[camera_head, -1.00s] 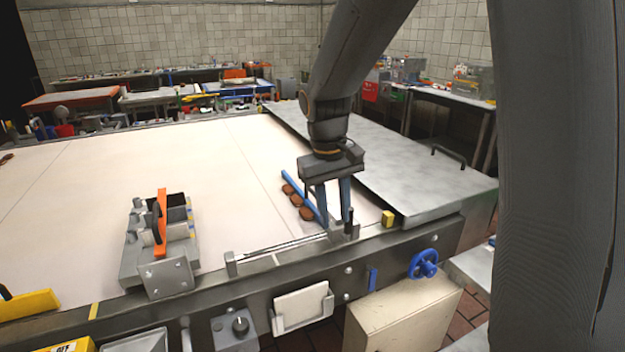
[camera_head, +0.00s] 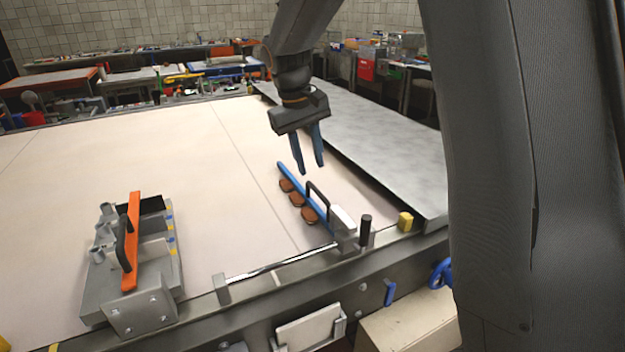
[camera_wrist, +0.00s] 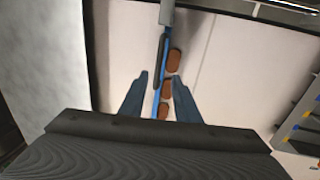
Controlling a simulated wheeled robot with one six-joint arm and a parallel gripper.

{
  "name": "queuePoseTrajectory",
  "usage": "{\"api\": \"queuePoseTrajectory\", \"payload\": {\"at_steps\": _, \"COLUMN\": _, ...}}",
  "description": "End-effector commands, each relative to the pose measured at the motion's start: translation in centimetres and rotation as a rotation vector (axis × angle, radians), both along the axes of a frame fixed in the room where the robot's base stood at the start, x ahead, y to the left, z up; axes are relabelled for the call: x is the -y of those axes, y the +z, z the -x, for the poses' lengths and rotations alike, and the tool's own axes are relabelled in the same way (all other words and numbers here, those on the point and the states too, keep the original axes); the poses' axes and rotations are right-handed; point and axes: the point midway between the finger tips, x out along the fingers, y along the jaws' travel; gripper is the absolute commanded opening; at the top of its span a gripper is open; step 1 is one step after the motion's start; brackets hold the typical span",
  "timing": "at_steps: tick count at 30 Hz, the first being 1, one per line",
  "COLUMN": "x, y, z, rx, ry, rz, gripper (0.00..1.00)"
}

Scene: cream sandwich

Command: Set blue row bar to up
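The blue row bar (camera_head: 291,179) lies low along the white work surface, with brown round pieces (camera_head: 301,199) in a row beside it. A black handle (camera_head: 317,194) stands over the bar near its grey end block (camera_head: 344,226). In the wrist view the blue bar (camera_wrist: 157,95) runs between my fingers, with the brown pieces along its right side. My gripper (camera_head: 311,168) is open and empty, its blue fingers apart, above the far end of the bar. In the wrist view my gripper (camera_wrist: 160,85) also shows spread around the bar's line.
A rail (camera_head: 280,264) runs along the front edge from the end block. A grey fixture with an orange bar (camera_head: 131,240) stands at left. A black knob (camera_head: 365,230) and yellow block (camera_head: 405,221) are near the right corner. A grey metal plate (camera_head: 380,150) lies at right.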

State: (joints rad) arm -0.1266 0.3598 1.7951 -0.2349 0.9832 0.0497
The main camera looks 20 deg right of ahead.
Motion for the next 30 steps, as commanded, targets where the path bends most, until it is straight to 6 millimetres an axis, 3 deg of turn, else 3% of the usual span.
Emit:
{"api": "queuePoseTrajectory", "payload": {"at_steps": 15, "x": 2.0, "y": -6.5, "z": -0.2, "rx": -0.003, "ry": -0.013, "rz": 0.001, "gripper": 0.29}}
{"api": "queuePoseTrajectory", "payload": {"at_steps": 28, "x": 2.0, "y": -7.6, "z": -0.3, "rx": 0.0, "ry": -0.008, "rz": 0.001, "gripper": 0.29}}
{"api": "queuePoseTrajectory", "payload": {"at_steps": 30, "x": 2.0, "y": -7.6, "z": -0.3, "rx": 0.0, "ry": -0.008, "rz": 0.001, "gripper": 0.17}}
